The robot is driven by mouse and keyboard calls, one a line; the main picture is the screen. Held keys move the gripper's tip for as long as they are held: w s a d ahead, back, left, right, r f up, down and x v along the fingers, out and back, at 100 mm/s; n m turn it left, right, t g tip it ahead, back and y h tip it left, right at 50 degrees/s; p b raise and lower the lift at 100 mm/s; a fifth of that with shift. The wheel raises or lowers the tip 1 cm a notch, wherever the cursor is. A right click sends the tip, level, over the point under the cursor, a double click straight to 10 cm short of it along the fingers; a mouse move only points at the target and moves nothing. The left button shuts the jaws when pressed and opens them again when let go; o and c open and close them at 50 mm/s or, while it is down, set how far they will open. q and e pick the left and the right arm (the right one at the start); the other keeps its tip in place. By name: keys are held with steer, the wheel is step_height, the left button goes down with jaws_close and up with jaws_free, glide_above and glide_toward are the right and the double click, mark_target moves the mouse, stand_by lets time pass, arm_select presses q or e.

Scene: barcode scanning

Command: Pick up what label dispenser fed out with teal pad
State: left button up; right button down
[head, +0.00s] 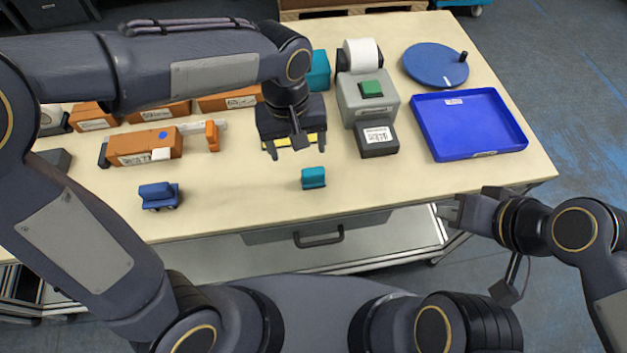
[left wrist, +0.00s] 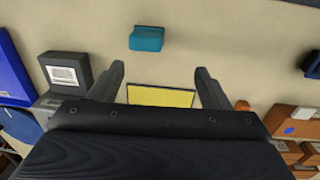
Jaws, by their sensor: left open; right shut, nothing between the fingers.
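The grey label dispenser (head: 359,98) with a white roll and green button stands at the back centre. A white printed label (head: 377,134) lies on the dark block (head: 378,150) in front of it; the label also shows in the left wrist view (left wrist: 64,76). The small teal pad (head: 313,179) sits on the table near its front edge and shows in the left wrist view (left wrist: 147,38). My left gripper (head: 298,152) is open and empty, behind the teal pad and left of the label. My right gripper (head: 449,208) is shut and empty, off the table's front right.
A blue tray (head: 470,145) and blue round plate (head: 428,66) are at the right. Orange boxes (head: 146,147) and a blue stamp-like block (head: 158,194) are at the left. A yellow patch (left wrist: 160,96) lies beneath my left fingers. Another teal object (head: 319,70) stands behind.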

mark_target(314, 170)
arm_select(q)
steer(key=d, duration=0.1)
steer(key=d+f, duration=0.2)
steer(key=shift+w+f+y, duration=0.2)
steer(key=shift+w+y, duration=0.1)
steer(key=shift+y, duration=0.1)
steer(key=shift+d+f, duration=0.2)
steer(key=shift+f, duration=0.05)
steer(key=f, duration=0.7)
steer(key=shift+s+a+f, duration=0.15)
steer(key=shift+a+f, duration=0.05)
steer(key=shift+f, duration=0.05)
steer(key=shift+c, duration=0.4)
steer(key=c, duration=1)
